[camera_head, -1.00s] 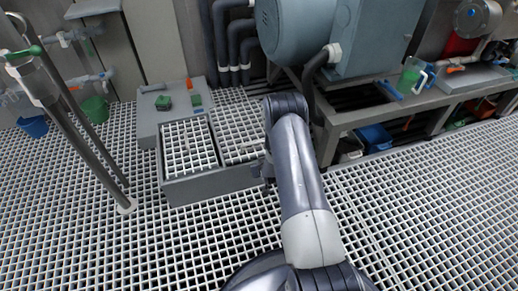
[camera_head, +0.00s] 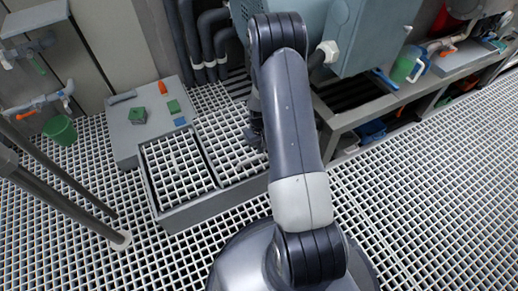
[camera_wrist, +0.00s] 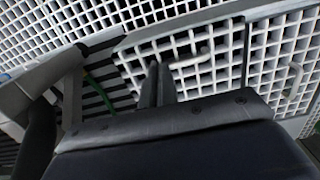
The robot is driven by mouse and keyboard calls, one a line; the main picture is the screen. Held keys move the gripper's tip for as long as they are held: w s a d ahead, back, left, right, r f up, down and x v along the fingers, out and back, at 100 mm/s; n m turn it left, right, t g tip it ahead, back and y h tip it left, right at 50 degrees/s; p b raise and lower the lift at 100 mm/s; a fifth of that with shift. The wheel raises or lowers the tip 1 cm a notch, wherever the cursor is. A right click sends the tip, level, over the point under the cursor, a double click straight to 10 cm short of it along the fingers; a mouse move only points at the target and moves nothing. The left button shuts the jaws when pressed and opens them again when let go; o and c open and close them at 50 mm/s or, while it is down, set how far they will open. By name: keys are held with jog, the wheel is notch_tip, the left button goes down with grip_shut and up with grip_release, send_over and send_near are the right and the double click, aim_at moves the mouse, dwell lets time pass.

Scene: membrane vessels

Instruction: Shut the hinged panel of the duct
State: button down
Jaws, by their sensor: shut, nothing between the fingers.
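A low grey frame (camera_head: 208,207), which looks like the duct, stands on the grated floor with two grated sections inside it. The left grated section (camera_head: 177,168) and the right one (camera_head: 224,142) lie side by side. I cannot tell for sure which part is the hinged panel or how far open it is. In the wrist view a grated panel (camera_wrist: 205,65) with a pale rim and small handles is close beyond my fingers. My gripper (camera_wrist: 155,82) is shut and empty; whether it touches the panel is unclear. In the head view my arm hides part of the right side.
A grey slab (camera_head: 122,137) with small green and blue blocks adjoins the frame's back left. A blue-grey machine (camera_head: 375,40) on a bench (camera_head: 345,122) stands at the right. A green bucket (camera_head: 60,130) and slanted poles (camera_head: 70,203) are at the left. Grated floor is clear at front right.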

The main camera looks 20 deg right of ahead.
aim_at(261, 170)
jog(key=f+b, duration=0.4)
jog(key=f, duration=0.8)
jog(key=shift+s+f, duration=0.15)
jog(key=shift+s, duration=0.05)
jog(key=shift+s+f+b, duration=0.15)
jog(key=shift+f+b, duration=0.45)
jog(key=shift+f, duration=0.2)
jog(key=shift+s+f+b, duration=0.15)
jog(key=shift+f+b, duration=0.4)
jog(key=shift+f, duration=0.2)
notch_tip(261, 170, up, 15)
jog(key=p, duration=0.6)
jog(key=shift+w, duration=0.15)
notch_tip(261, 170, down, 14)
jog(key=b, duration=0.5)
jog(key=shift+r, duration=0.1)
